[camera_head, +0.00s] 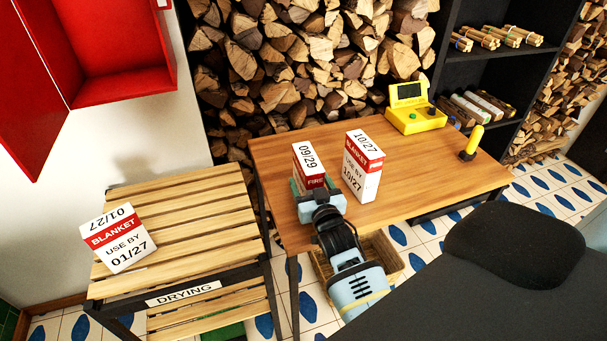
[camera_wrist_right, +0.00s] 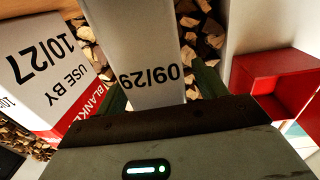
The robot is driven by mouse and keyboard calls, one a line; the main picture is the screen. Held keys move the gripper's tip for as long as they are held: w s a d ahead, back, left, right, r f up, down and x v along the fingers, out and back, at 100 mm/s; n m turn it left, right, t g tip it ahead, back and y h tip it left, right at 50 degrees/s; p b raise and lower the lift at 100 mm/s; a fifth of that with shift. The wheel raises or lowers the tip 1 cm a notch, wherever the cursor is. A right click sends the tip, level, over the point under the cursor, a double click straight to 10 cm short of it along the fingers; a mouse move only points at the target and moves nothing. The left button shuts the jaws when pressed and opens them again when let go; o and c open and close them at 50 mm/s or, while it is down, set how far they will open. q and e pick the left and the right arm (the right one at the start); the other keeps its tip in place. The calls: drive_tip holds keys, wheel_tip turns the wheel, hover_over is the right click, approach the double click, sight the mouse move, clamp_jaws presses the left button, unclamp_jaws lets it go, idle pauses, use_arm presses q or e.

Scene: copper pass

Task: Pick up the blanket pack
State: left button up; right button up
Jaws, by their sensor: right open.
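A white and red pack marked BLANKET, use by 10/27 (camera_head: 363,170), stands upright on the wooden table; in the right wrist view it shows at the left (camera_wrist_right: 50,75). Another pack marked BLANKET, use by 01/27 (camera_head: 117,240), sits on the slatted drying rack at the left. A pack marked FIRE, 09/29 (camera_head: 309,165), stands on the table left of the 10/27 pack. My right gripper (camera_head: 316,190) is open at the FIRE pack, which lies between its fingers in the right wrist view (camera_wrist_right: 143,45). Contact cannot be told. My left gripper is not in view.
The table (camera_head: 430,180) also holds a yellow device (camera_head: 415,115) and a yellow-handled item (camera_head: 471,143) at the right. The slatted rack (camera_head: 180,205) stands left of the table. A red cabinet (camera_head: 115,40) hangs open at upper left. A basket (camera_head: 385,255) is below.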

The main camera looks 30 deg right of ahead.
drive_tip(key=shift+w+d, duration=0.15)
drive_tip(key=shift+w, duration=0.2)
drive_tip(key=shift+s+r, duration=0.1)
drive_tip(key=shift+s, duration=0.1)
drive_tip(key=shift+c, duration=1.4)
drive_tip(key=c, duration=1)
drive_tip(key=shift+c, duration=1)
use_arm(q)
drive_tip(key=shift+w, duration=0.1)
use_arm(e)
drive_tip(key=shift+r, duration=0.15)
